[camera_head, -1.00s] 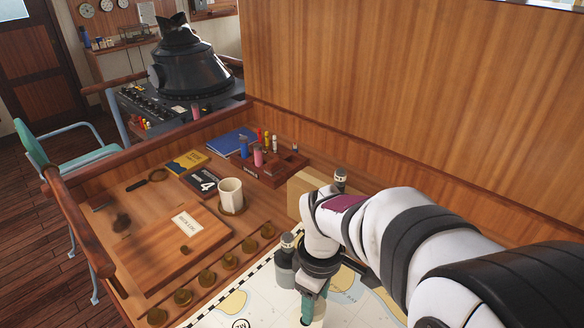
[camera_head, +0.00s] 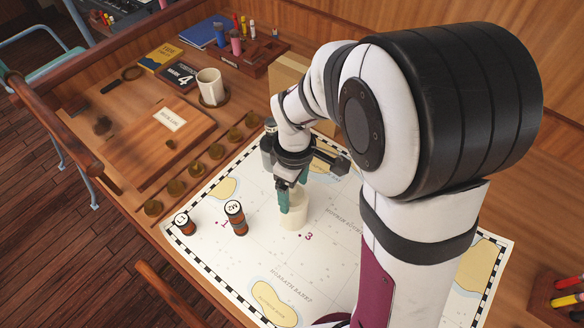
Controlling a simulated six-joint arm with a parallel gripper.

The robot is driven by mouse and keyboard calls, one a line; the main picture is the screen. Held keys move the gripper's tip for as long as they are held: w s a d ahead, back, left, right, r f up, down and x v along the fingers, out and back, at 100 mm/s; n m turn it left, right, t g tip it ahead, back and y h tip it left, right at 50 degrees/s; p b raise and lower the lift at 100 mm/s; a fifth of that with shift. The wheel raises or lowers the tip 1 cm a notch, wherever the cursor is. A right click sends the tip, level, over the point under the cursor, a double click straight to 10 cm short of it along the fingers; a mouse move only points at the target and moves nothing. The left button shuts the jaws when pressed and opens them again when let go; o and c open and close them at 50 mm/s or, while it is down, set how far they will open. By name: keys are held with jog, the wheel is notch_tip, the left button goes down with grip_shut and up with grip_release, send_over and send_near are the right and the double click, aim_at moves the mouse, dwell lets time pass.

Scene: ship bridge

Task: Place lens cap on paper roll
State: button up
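A cream, upright cylinder (camera_head: 295,216), which looks like the paper roll, stands on the chart (camera_head: 262,250). My gripper (camera_head: 289,205) points down with its teal fingers right at the top of this cylinder. The fingers overlap the cylinder in the picture. I cannot tell whether they touch it or how far apart they are. No lens cap can be made out for certain; one between the fingers or on top of the cylinder would be hidden.
A row of brass knobs (camera_head: 198,168), a wooden box lid (camera_head: 152,138) and a mug (camera_head: 209,84) lie beyond. The near part of the chart is clear.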

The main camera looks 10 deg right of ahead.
notch_tip(320, 180, up, 12)
jog(key=s+d+f+m+y, duration=0.1)
jog(key=s+f+m, duration=0.1)
jog(key=s+m, duration=1.4)
jog(key=shift+s+d+y, duration=0.35)
jog(key=shift+s+y, duration=0.05)
jog(key=shift+s, duration=0.85)
